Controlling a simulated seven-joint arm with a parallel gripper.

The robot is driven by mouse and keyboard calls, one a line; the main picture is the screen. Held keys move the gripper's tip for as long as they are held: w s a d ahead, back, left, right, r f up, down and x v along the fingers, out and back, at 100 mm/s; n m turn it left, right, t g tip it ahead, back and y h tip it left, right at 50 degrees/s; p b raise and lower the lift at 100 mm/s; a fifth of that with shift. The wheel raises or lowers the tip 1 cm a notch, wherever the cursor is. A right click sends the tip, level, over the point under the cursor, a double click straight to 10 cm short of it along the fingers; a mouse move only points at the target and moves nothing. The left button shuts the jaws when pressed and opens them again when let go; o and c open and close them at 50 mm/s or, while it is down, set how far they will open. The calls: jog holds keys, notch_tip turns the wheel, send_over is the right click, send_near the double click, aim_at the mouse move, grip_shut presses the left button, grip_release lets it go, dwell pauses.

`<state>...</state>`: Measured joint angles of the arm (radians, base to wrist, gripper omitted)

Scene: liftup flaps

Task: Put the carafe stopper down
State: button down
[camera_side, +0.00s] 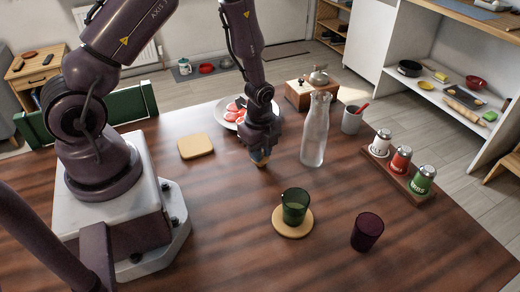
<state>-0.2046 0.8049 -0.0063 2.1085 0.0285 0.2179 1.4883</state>
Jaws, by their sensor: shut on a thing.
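My gripper (260,152) points down over the wooden table (170,215), left of the carafe. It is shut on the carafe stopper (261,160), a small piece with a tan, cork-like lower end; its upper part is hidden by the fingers. The stopper is close to the table top, but I cannot tell whether it touches. The clear glass carafe (314,138) stands upright to the right, with its mouth open.
A green glass (294,206) stands on a round coaster (292,228), with a dark purple glass (367,231) to its right. A square board (195,146), a plate of food (228,112), a grinder (305,92), a grey mug (352,120) and a shaker rack (396,172) stand around.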

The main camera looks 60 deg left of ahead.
jog(key=c, duration=1)
grip_release()
jog(key=s+d+r+n+t, duration=0.15)
jog(key=r+n, duration=0.25)
jog(key=r, duration=0.9)
jog(key=s+d+r+n+t, duration=0.1)
jog(key=s+d+r+n, duration=0.15)
jog(key=r, duration=1.05)
jog(key=s+d+r+n+t, duration=0.2)
jog(key=s+r+n+t, duration=0.1)
jog(key=s+r+n, duration=0.4)
jog(key=shift+s+d+n, duration=0.3)
jog(key=shift+s+n, duration=0.45)
jog(key=shift+s, duration=0.2)
